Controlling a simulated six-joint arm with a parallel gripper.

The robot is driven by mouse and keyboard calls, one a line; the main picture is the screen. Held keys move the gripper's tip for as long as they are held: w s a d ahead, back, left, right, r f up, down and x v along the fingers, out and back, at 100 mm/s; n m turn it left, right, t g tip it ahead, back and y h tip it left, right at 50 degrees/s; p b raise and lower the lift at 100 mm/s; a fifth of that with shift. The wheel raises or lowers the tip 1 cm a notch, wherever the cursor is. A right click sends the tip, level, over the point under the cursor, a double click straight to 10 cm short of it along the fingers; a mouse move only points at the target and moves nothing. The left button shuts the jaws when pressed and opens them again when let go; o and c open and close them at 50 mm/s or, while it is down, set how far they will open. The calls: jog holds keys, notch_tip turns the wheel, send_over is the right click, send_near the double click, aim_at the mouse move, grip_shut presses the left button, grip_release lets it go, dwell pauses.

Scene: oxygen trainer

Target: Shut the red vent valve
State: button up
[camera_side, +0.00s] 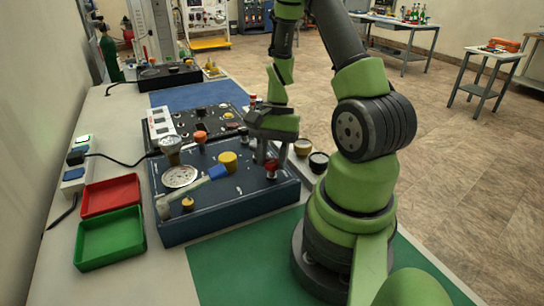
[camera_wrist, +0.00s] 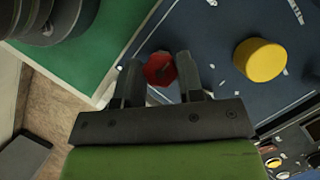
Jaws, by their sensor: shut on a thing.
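The red vent valve (camera_wrist: 159,70) is a small red knob near the edge of the blue trainer box (camera_side: 225,207). In the side view the red knob (camera_side: 271,166) sits at the box's right end. My gripper (camera_wrist: 160,75) reaches down over it, with one finger on each side of the knob in the wrist view. My gripper also shows above the knob in the side view (camera_side: 271,152). It is shut on the knob. How far the valve is turned cannot be told.
A yellow knob (camera_side: 228,161) stands beside the valve on the box, and a gauge (camera_side: 171,148) stands farther left. Red (camera_side: 110,195) and green (camera_side: 110,238) trays lie left of the box. Two small round cups (camera_side: 318,160) stand right of it.

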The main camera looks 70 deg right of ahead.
jog(key=shift+m, duration=0.6)
jog(key=o, duration=0.9)
jog(key=v, duration=1)
jog(key=shift+s, duration=0.2)
jog(key=shift+a, duration=0.1)
